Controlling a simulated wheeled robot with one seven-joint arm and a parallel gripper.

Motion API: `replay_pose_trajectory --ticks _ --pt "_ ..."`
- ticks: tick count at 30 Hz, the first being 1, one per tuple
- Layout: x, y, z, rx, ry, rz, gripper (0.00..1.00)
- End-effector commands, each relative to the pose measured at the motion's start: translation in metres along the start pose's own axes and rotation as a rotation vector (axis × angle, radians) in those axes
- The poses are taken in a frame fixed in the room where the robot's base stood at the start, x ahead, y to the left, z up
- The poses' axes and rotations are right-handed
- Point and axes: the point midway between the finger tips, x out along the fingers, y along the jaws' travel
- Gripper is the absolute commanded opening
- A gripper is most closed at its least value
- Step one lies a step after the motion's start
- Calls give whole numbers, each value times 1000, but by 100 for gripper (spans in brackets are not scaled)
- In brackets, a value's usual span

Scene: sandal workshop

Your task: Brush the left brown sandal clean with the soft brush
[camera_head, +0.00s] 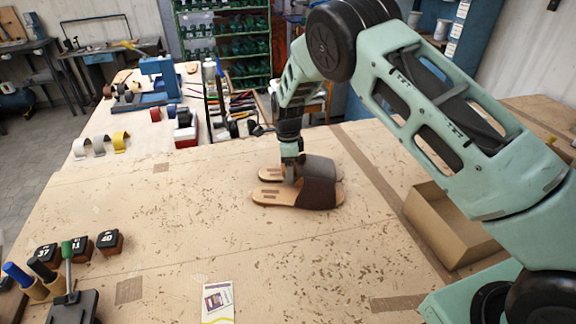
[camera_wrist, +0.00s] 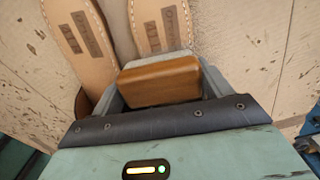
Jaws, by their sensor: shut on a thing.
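Two sandals with tan insoles and toe straps lie side by side on the bench. The near sandal (camera_head: 320,194) has a dark brown strap; the far sandal (camera_head: 318,170) has a greyer-looking one. My gripper (camera_head: 291,177) is low over the pair, pointing down. In the wrist view it is shut on a brown wooden block, which looks like the back of the soft brush (camera_wrist: 162,80). The brush overlaps one stamped insole (camera_wrist: 160,22); the other insole (camera_wrist: 78,35) is beside it. The bristles are hidden, so I cannot tell whether they touch. Which sandal is the left one is unclear.
An open cardboard box (camera_head: 450,228) stands at the right of the bench (camera_head: 200,210). Numbered blocks (camera_head: 80,247) and handled tools (camera_head: 67,252) are at the lower left. A printed card (camera_head: 218,300) lies in front.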

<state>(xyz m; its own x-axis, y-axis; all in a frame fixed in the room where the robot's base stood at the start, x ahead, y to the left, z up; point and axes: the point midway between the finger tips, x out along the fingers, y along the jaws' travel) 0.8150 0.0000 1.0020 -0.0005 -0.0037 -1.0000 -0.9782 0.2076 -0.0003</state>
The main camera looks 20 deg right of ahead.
Motion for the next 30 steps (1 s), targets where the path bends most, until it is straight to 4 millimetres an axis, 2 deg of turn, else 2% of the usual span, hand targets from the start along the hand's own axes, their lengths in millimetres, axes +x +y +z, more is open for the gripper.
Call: replay_pose_trajectory --ticks 13,30 --pt "2 -2 0 0 0 0 55" --pt "2 -26 0 0 0 -1 55"
